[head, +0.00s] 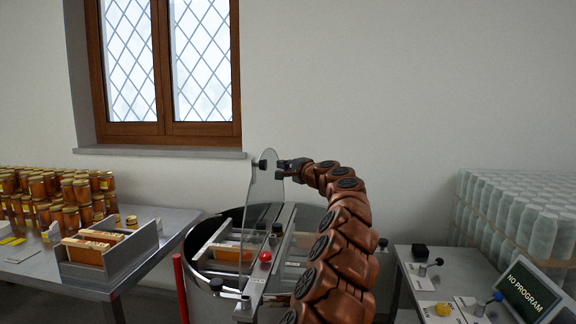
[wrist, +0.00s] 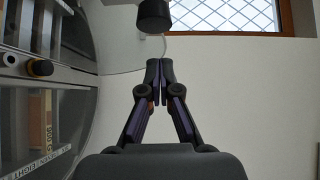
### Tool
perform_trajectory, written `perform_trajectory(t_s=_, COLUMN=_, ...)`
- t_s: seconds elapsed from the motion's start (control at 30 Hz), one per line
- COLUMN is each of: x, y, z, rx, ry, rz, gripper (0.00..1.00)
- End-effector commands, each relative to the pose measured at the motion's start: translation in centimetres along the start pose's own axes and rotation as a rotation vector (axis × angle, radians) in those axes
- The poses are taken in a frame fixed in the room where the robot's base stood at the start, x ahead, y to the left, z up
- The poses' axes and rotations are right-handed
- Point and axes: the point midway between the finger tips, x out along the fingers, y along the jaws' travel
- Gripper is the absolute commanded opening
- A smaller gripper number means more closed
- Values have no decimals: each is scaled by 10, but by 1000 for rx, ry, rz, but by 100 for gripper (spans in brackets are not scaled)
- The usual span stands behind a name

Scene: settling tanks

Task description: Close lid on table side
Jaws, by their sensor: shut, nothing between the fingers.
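The steel drum (head: 196,270) stands in the middle of the head view. Its clear lid (head: 262,205) stands raised, near upright, above the drum's crossbar, and the table-side half of the drum is open. A dark round knob (head: 262,164) sits near the lid's top; it also shows in the wrist view (wrist: 153,16). My gripper (head: 281,165) is shut and empty beside the lid's upper part, to the right of the knob. In the wrist view its fingertips (wrist: 159,66) meet just below the knob. I cannot tell whether they touch the lid.
A metal table (head: 165,232) at left holds honey jars (head: 78,190) and a frame box (head: 135,255). A red knob (head: 265,257) sits on the crossbar. At right are a control bench (head: 430,285), a "NO PROGRAM" screen (head: 533,290) and wrapped jars (head: 515,215).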

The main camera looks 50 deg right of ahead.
Motion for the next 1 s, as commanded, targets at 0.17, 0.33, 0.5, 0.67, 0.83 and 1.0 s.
perform_trajectory(t_s=0.17, x=15, y=-2, z=16, rx=2, ry=-3, rz=1, gripper=0)
perform_trajectory(t_s=0.33, x=22, y=-1, z=24, rx=0, ry=-4, rz=1, gripper=0)
perform_trajectory(t_s=0.5, x=24, y=0, z=25, rx=-1, ry=-2, rz=1, gripper=0)
perform_trajectory(t_s=0.67, x=24, y=0, z=25, rx=0, ry=-2, rz=1, gripper=0)
perform_trajectory(t_s=0.83, x=26, y=-1, z=28, rx=-3, ry=-5, rz=4, gripper=0)
perform_trajectory(t_s=1.0, x=38, y=-4, z=48, rx=-24, ry=-21, rz=24, gripper=0)
